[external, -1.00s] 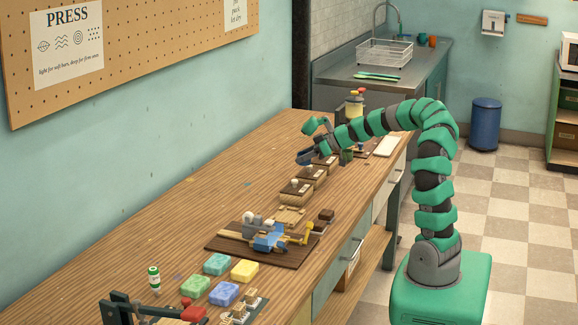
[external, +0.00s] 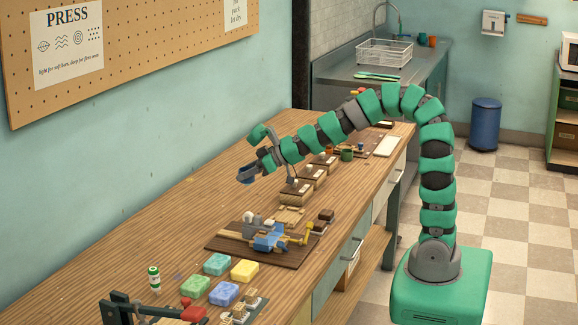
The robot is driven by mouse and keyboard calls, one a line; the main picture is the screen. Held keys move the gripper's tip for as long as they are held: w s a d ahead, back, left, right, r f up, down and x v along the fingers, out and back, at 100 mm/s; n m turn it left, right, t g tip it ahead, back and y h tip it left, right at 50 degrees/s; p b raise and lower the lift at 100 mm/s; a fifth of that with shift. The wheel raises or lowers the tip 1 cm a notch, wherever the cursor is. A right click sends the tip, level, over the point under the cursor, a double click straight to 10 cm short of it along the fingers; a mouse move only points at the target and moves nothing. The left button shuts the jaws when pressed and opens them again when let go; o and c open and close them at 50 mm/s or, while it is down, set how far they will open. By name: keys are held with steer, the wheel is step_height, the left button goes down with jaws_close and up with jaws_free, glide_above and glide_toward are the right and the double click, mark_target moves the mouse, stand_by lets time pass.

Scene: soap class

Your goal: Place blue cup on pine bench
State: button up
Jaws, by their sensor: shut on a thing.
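The pine bench (external: 205,205) is the long wood-topped bench along the left wall. My gripper (external: 259,156) is above its far middle part, towards the wall side. It is shut on a small dark blue thing (external: 247,174), which looks like the blue cup. The cup is small and partly hidden by the jaws, and it looks held above the bench top; the exact gap cannot be told.
Wooden boxes (external: 296,192) stand below and right of my gripper. A dark board with a blue and yellow device (external: 268,238) and several soap bars (external: 224,293) lie nearer. A green cup (external: 347,154) stands farther back. The wall-side strip is clear.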

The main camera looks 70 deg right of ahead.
steer(key=s+d+f, duration=0.2)
steer(key=d, duration=0.8)
steer(key=s+d+f+b, duration=0.1)
steer(key=s+d, duration=0.1)
steer(key=d, duration=0.8)
steer(key=s+d+f, duration=0.2)
steer(key=d, duration=0.8)
steer(key=shift+m+h, duration=0.6)
steer(key=s+d+f, duration=0.1)
steer(key=s+d, duration=0.6)
steer(key=s, duration=0.1)
steer(key=s+d+f+b, duration=0.1)
steer(key=s+d+f, duration=0.1)
steer(key=s+d, duration=0.5)
steer(key=s+d+f, duration=0.1)
steer(key=s+d, duration=0.6)
steer(key=s, duration=0.1)
steer(key=shift+s+d+f, duration=0.15)
steer(key=shift+s+f, duration=0.1)
steer(key=shift+s, duration=0.1)
steer(key=shift+s+d, duration=0.2)
steer(key=shift+s, duration=0.3)
steer(key=shift+d+b, duration=0.1)
steer(key=shift+b, duration=0.2)
